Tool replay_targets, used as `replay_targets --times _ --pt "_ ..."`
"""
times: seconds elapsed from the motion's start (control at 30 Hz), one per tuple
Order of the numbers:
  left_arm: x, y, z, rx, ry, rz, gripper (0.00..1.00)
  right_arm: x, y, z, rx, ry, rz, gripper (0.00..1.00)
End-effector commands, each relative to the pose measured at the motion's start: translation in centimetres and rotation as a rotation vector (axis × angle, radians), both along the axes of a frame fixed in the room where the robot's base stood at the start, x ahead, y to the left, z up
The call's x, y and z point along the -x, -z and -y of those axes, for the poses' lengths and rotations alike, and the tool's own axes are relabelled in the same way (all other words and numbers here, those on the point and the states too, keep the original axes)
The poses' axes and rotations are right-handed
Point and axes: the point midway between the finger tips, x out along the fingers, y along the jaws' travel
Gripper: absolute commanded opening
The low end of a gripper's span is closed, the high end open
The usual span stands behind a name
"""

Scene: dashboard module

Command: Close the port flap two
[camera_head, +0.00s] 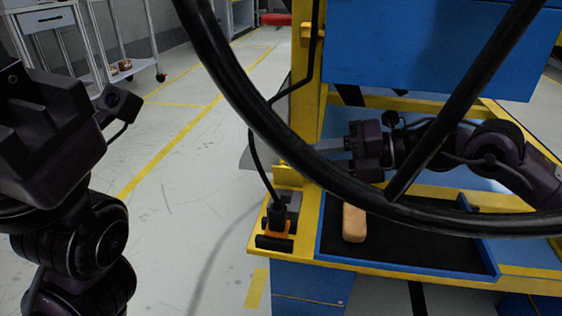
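A port fitting (278,225) sits on the yellow frame left of the tray, with orange and grey parts, a black plug and a cable. I cannot make out for certain which part is port flap two. My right gripper (329,146) is behind the steering wheel rim, up and right of the fitting and apart from it, pointing left. The rim partly covers its fingers. My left gripper (45,125) is raised at the far left over the floor, well away from the dashboard. Its fingertips are not clearly visible.
The large black steering wheel (240,88) crosses in front of the dashboard and my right arm. A blue tray (318,240) with a dark bottom holds a tan block (354,222). A black cable (262,175) runs up from the plug. A metal cart (125,70) stands far left; open floor lies between.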

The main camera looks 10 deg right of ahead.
Motion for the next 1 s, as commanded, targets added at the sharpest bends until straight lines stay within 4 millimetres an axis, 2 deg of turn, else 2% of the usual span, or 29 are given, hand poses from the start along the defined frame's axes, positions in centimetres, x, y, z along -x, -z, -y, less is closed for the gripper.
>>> replay_targets --times 0.23,0.4,0.77,1.0 --pt "0.8 0.1 -0.9 0.025 -0.021 0.027 0.36 -1.2 1.3 -3.8 -0.002 -0.002 0.002 0.34" --pt "1.3 -0.1 -1.3 0.039 -0.033 0.04 0.36 -1.9 1.8 -5.6 -0.001 0.0 0.001 0.34" --pt "1.5 -0.4 -1.5 0.042 -0.038 0.04 0.36 -2.2 1.8 -6.2 0.0 0.003 0.001 0.34" --pt "1.5 -0.4 -1.5 0.042 -0.038 0.04 0.36 -2.2 1.8 -6.2 0.0 0.003 0.001 0.06"
